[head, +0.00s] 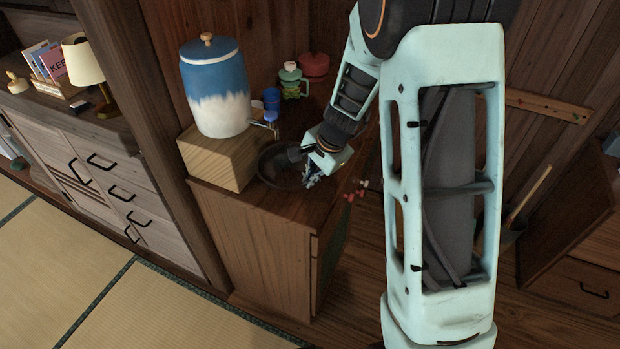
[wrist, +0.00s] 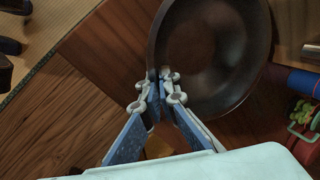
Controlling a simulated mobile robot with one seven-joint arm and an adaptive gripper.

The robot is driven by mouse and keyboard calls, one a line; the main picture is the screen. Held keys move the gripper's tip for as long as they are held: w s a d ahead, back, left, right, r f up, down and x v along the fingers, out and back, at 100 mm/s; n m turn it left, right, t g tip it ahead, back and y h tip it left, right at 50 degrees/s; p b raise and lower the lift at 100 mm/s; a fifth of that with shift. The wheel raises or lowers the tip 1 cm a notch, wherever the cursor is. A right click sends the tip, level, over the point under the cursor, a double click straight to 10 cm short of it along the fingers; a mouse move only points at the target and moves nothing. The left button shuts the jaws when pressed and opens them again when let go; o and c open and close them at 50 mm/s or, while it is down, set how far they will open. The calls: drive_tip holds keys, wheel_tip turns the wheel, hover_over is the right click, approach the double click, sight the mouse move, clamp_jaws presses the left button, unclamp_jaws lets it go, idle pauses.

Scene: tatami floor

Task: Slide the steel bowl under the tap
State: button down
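The steel bowl (head: 275,172), dark and round, sits upright on the wooden cabinet top, in front of the tap (head: 266,124) and a little to its right. The tap sticks out from a blue-and-white dispenser (head: 215,92) on a wooden block. My gripper (head: 310,178) is low at the bowl's right side. In the wrist view, the bowl (wrist: 220,60) fills the upper middle, and my gripper (wrist: 160,80) has its fingertips close together at the bowl's near-left rim, which seems pinched between them. My gripper hides part of the bowl's right edge in the head view.
Blue cups (head: 271,98) stand behind the bowl near the tap. A green jar (head: 291,83) and a red pot (head: 314,65) are at the back. The wooden block (head: 222,160) borders the bowl on the left. The cabinet top (head: 295,208) is clear in front.

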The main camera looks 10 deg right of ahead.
drive_tip(key=c, duration=2.1)
unclamp_jaws()
drive_tip(key=shift+r, duration=0.1)
drive_tip(key=v, duration=1.1)
drive_tip(key=shift+s+d+r, duration=0.1)
drive_tip(key=shift+s+r, duration=0.05)
drive_tip(key=shift+r, duration=0.2)
drive_tip(key=shift+d+r, duration=0.1)
